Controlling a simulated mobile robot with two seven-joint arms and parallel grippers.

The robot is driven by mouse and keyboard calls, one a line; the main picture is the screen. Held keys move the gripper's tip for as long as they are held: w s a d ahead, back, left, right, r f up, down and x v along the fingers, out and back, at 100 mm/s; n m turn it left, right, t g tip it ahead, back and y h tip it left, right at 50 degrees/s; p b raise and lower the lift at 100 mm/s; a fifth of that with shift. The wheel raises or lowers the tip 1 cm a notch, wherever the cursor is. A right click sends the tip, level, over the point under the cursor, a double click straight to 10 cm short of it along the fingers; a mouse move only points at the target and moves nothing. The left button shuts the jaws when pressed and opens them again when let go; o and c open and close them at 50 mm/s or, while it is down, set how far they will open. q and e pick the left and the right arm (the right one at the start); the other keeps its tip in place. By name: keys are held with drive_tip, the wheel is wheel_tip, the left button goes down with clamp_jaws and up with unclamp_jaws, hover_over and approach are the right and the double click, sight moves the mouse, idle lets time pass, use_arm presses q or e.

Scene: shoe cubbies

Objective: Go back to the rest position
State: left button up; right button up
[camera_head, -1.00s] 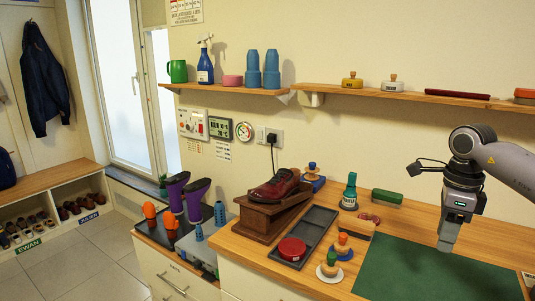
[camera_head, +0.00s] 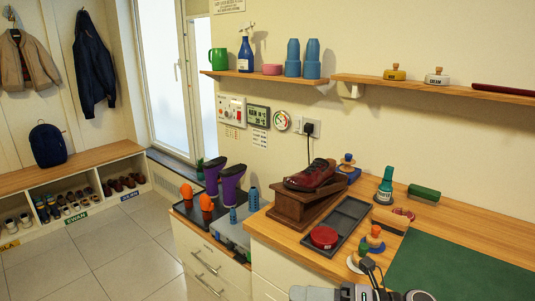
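Part of one of my arms shows at the bottom edge right of centre, in front of the counter. Its fingertips are not visible, and I cannot tell which arm it is. No gripper of mine can be made out in the head view. A dark red shoe (camera_head: 311,176) sits on a wooden stand (camera_head: 302,204) on the counter, with nothing of mine touching it.
The wooden counter (camera_head: 462,222) carries a green mat (camera_head: 455,270), a dark tray (camera_head: 345,222) with a red tin (camera_head: 324,237), and a green bottle (camera_head: 385,188). Shelves (camera_head: 250,76) hang above. Shoe cubbies (camera_head: 75,183) stand left. The tiled floor (camera_head: 100,255) between is clear.

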drive_tip(key=s+d+f+m+t+h, duration=0.2)
drive_tip(key=d+f+m+t+h, duration=0.3)
drive_tip(key=m, duration=0.9)
drive_tip(key=s+d+f+m+t+h, duration=0.25)
drive_tip(key=f+m+t+h, duration=0.4)
drive_tip(key=m, duration=0.65)
drive_tip(key=s+d+f+m+g+h, duration=0.4)
drive_tip(key=s+d+f+m, duration=0.2)
drive_tip(key=s+f, duration=0.5)
drive_tip(key=m, duration=0.2)
drive_tip(key=shift+s+m+p, duration=0.15)
drive_tip(key=shift+m+p, duration=0.15)
